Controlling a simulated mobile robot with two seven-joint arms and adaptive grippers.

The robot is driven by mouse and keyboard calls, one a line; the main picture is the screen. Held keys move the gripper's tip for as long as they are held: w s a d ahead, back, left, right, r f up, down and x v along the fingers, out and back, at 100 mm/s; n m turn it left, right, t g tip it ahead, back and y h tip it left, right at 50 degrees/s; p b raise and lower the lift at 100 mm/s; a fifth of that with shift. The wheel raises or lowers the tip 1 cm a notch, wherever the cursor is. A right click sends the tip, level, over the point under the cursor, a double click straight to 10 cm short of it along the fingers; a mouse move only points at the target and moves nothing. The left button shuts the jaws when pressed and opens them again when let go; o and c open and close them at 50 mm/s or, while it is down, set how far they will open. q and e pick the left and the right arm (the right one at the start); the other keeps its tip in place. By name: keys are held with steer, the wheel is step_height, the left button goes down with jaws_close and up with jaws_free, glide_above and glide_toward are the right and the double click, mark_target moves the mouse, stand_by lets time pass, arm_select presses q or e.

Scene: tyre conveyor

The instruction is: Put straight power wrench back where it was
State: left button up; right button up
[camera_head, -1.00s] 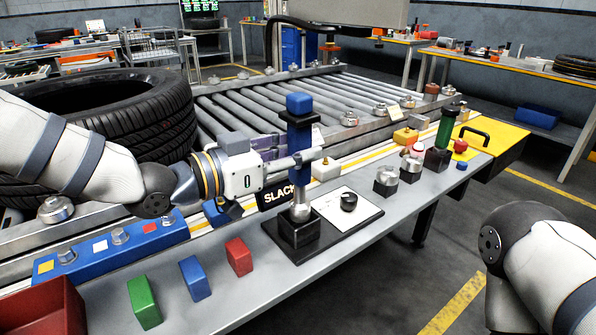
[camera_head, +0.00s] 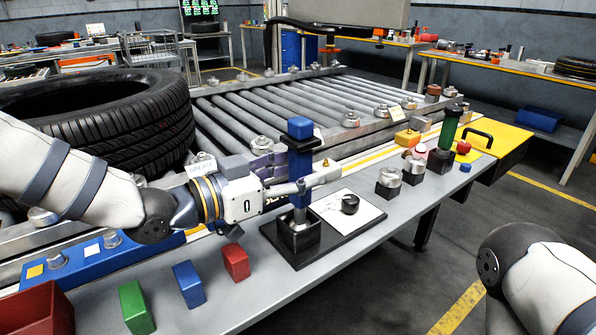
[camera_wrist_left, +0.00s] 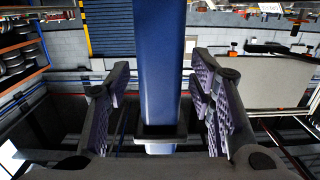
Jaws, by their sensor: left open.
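The straight power wrench (camera_head: 301,160) is blue with a silver lower end. It stands upright, its lower end in the square black holder (camera_head: 292,242) on the bench. My left gripper (camera_head: 316,175) is open, its fingers on either side of the wrench body. In the left wrist view the blue wrench (camera_wrist_left: 158,65) runs between the two spread fingers (camera_wrist_left: 160,100), with gaps visible on both sides. A black collar crosses the wrench low in that view. How deep the wrench sits is hidden by the holder walls. My right arm shows at the right edge, its gripper out of view.
A white plate with a black knob (camera_head: 349,204) is beside the holder. Red (camera_head: 236,262), blue (camera_head: 189,284) and green (camera_head: 136,307) blocks stand front left. A big tyre (camera_head: 110,115) lies behind my left arm. A green-handled tool (camera_head: 448,130) stands farther right.

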arm_select(q)
steer(key=p+v, duration=0.1)
steer(key=v, duration=1)
steer(key=shift+s+a, duration=0.25)
steer(key=shift+a, duration=0.05)
arm_select(e)
steer(key=shift+w+r+t, duration=0.3)
steer(key=shift+w+r, duration=0.5)
steer(key=shift+r, duration=0.05)
